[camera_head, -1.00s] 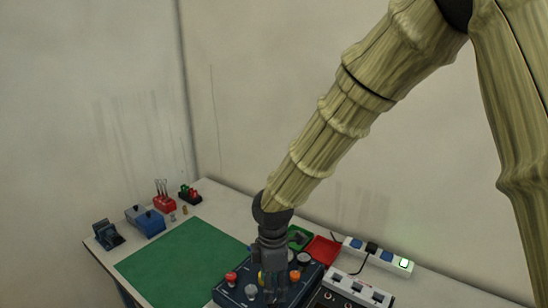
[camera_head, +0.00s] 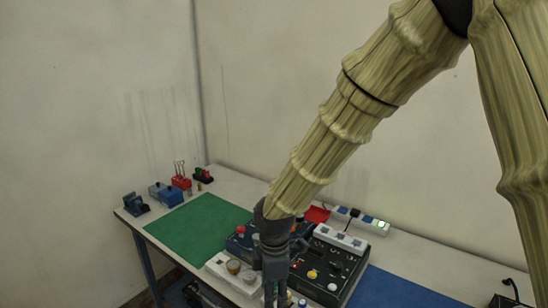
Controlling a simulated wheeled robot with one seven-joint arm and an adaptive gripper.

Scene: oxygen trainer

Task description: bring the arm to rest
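My arm comes down from the upper right, and my gripper (camera_head: 274,296) points downward at the bottom middle of the head view. It is in front of the dark control box (camera_head: 327,262) and beside a pale panel with round knobs (camera_head: 222,268). Its fingers are small and dark, and the gap between them is unclear. I see nothing clearly held. Whether it touches anything below is hidden.
The workbench (camera_head: 240,182) carries a green mat (camera_head: 195,226), a blue mat (camera_head: 385,290) and a white power strip (camera_head: 375,225). A red tray (camera_head: 318,214) lies behind my wrist. Blue boxes (camera_head: 170,196) and a red tool holder (camera_head: 181,183) stand at the far left.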

